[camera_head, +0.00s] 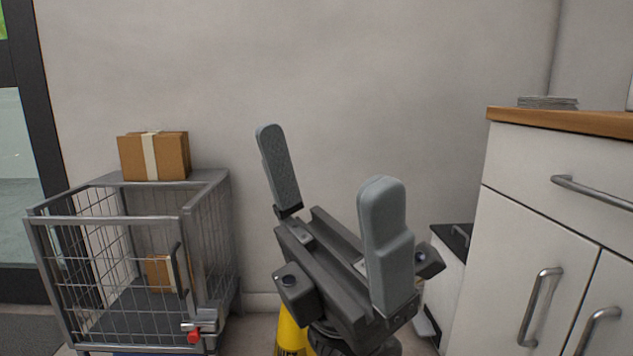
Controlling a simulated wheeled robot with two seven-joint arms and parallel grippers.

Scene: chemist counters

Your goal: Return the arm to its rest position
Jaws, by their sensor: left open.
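My left gripper (328,160) is large in the middle of the head view. Its two grey fingers point up and stand wide apart, with nothing between them. Behind it is the bare wall. The gripper's body hides part of the floor and the lower part of the wall. My right gripper is not in view.
A wire cage cart (108,221) stands at the left, with one cardboard box (154,156) on top and another (168,272) inside. Something yellow (290,333) stands behind my gripper. A white cabinet (520,235) with a wooden top (570,122) stands at the right.

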